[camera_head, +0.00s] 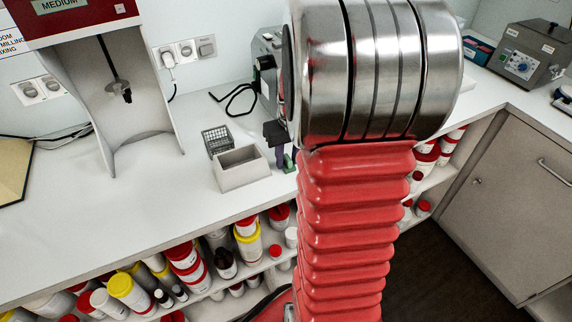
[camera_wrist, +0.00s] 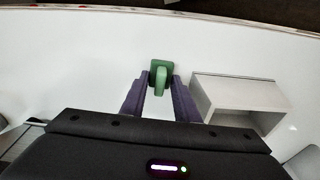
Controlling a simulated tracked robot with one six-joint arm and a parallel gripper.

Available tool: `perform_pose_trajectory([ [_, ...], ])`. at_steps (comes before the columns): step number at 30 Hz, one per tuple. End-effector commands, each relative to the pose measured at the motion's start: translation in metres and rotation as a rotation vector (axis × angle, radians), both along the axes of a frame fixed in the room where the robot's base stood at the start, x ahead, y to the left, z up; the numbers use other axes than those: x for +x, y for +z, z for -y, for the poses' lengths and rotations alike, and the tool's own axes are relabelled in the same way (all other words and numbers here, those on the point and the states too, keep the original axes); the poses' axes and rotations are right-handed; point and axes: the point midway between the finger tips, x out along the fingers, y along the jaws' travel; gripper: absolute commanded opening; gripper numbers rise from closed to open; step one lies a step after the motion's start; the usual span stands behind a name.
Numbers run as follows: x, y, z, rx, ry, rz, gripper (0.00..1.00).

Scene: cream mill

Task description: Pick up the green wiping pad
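The green wiping pad (camera_wrist: 160,76) lies on the white counter (camera_wrist: 70,60), with a raised grip on its top, in the wrist view. My gripper (camera_wrist: 158,84) has its two purple fingers apart, one on each side of the pad's raised part. A small gap shows between each finger and the pad. In the head view the pad (camera_head: 288,161) is a small green patch beside my gripper (camera_head: 281,163); my arm hides much of that area.
A light grey open box (camera_head: 243,175) stands just left of the pad in the head view; the wrist view shows it (camera_wrist: 238,91) right of my gripper. A wire basket (camera_head: 217,141) stands behind it. The counter's front edge is close, above shelves of jars (camera_head: 187,265).

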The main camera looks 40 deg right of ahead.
Motion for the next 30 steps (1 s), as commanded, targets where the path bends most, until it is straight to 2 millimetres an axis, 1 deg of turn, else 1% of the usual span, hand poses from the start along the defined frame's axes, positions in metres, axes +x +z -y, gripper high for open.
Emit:
perform_pose_trajectory([
  [1, 0.000, 0.000, 0.000, 0.000, 0.000, 0.000, 0.21],
  [7, 0.000, 0.000, 0.000, 0.000, 0.000, 0.000, 0.07],
  [14, 0.000, 0.000, 0.000, 0.000, 0.001, 0.000, 0.06],
  [17, 0.000, 0.003, 0.000, 0.000, 0.001, 0.001, 0.06],
  [20, 0.001, 0.011, 0.000, -0.001, 0.001, 0.003, 0.06],
  [23, 0.001, 0.024, 0.000, -0.002, 0.001, 0.004, 0.06],
  [30, 0.001, 0.066, 0.001, -0.001, 0.000, 0.006, 0.06],
])
